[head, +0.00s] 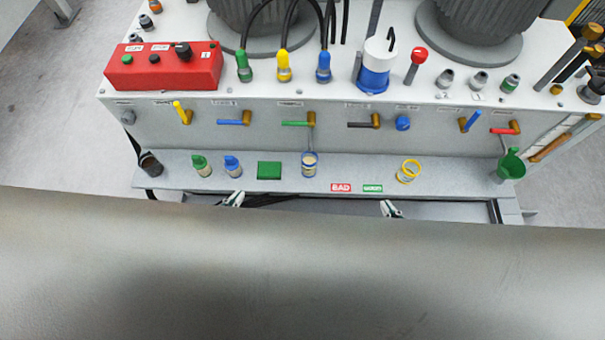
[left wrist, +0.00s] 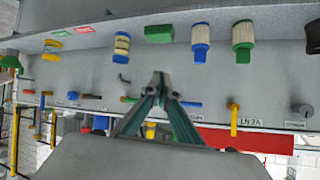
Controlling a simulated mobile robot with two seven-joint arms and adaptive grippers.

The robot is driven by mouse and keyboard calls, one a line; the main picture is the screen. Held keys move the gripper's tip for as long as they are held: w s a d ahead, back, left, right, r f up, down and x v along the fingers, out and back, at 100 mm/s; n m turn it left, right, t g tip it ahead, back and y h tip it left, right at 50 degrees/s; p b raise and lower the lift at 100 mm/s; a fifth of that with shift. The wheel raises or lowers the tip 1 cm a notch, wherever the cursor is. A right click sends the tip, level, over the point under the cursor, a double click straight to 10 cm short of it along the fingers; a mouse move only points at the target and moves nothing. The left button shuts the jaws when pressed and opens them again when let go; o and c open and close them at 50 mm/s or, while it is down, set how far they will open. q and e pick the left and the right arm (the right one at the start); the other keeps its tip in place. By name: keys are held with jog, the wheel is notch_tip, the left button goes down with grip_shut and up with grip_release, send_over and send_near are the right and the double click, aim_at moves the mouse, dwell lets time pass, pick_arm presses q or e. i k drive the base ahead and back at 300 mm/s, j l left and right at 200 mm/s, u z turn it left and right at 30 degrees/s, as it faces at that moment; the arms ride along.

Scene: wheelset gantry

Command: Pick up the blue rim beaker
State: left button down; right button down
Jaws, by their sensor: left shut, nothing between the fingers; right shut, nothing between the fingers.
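The blue rim beaker (head: 309,165) stands upright on the grey shelf, right of the green block, in the head view. Its contents look pale. In the left wrist view, which is upside down, it shows as a cup (left wrist: 121,45) left of the green block. My left gripper (head: 235,198) is shut and empty at the shelf's front edge, left of the beaker and apart from it. Its closed fingertips also show in the left wrist view (left wrist: 160,80). My right gripper (head: 390,208) is shut and empty at the front edge, right of the beaker. Both arms are mostly hidden.
A green-topped container (head: 201,166), a blue-topped container (head: 233,167) and a green block (head: 269,170) stand left of the beaker. Right of it are BAD (head: 341,188) and GOOD labels and a yellow-rimmed beaker (head: 408,171). Valve handles (head: 298,123) project above the shelf.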

aim_at(309, 161)
jog(key=k+u, duration=0.1)
jog(key=k+z, duration=0.35)
jog(key=k+l+z, duration=0.15)
jog(key=z, duration=0.2)
jog(key=k+l+z, duration=0.15)
jog(key=z, duration=0.2)
jog(key=k, duration=0.1)
